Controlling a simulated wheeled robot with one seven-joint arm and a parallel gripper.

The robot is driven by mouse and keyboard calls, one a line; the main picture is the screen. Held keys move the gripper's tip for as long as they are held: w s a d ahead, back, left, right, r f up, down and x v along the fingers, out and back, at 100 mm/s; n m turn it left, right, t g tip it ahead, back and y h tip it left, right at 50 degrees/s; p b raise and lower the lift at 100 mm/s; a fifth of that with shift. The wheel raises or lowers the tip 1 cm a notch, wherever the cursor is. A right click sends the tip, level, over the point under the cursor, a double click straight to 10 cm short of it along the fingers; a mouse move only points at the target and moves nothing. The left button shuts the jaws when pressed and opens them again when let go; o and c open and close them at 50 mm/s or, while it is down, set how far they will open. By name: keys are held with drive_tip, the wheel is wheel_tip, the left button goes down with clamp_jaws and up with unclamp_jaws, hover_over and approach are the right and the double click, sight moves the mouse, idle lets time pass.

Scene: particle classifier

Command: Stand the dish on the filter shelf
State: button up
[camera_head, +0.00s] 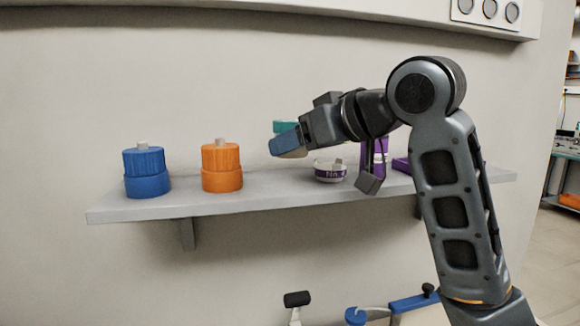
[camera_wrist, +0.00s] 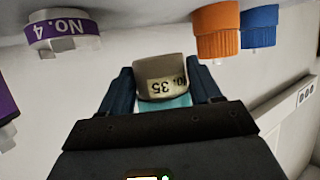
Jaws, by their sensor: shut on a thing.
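My gripper (camera_wrist: 163,88) is shut on a pale grey dish (camera_wrist: 158,66) with a tan label that ends in 35 and reads upside down in the wrist view. A teal surface shows at the dish on its near side; I cannot tell whether it is part of it. In the head view, my gripper (camera_head: 288,143) is above the shelf (camera_head: 270,196), between the orange container and a white dish; the held dish is mostly hidden there. That white dish (camera_head: 330,170) has a purple "No. 4" label and stands on the shelf; it also shows in the wrist view (camera_wrist: 62,32).
A blue container (camera_head: 147,173) and an orange container (camera_head: 222,166) stand on the shelf's left half. A purple object (camera_head: 377,158) is partly hidden behind my arm at the right. Bare shelf shows between the orange container and the white dish.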

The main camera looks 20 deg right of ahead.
sight(289, 188)
drive_tip(key=shift+w+a+f, duration=0.25)
drive_tip(key=shift+a+f, duration=0.15)
drive_tip(key=shift+a, duration=0.25)
drive_tip(key=shift+f+p, duration=0.4)
drive_tip(key=shift+f, duration=1.65)
drive_tip(key=shift+f, duration=0.2)
drive_tip(key=o, duration=1.1)
drive_tip(key=shift+r, duration=0.25)
drive_tip(key=b+v, duration=0.1)
drive_tip(key=v, duration=1.1)
drive_tip(key=shift+f, duration=0.1)
